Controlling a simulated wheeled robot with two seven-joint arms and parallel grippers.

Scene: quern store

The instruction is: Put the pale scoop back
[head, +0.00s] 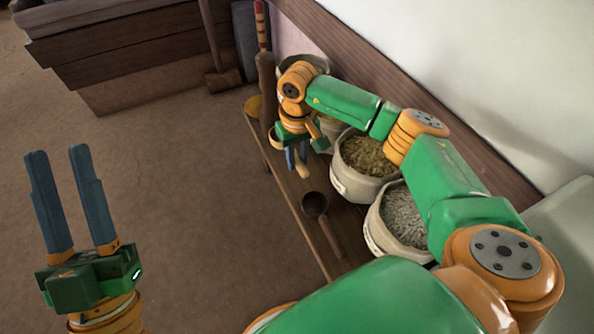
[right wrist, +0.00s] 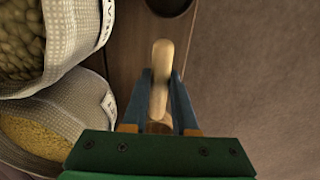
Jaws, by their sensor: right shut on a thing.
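The pale scoop (right wrist: 162,56) shows in the right wrist view as a light wooden piece between my right gripper's fingers (right wrist: 161,78). My right gripper (head: 297,160) is shut on it above the narrow wooden bench (head: 283,182). In the head view a pale end of the scoop (head: 304,172) sticks out below the fingers; the rest is mostly hidden by the gripper. My left gripper (head: 57,152) is open and empty, above the floor at the left, far from the bench.
A dark scoop (head: 315,205) lies on the bench, nearer than my right gripper. Cloth sacks of yellowish (head: 366,157) and pale grey (head: 402,215) contents stand along the wall side. The floor at left is clear.

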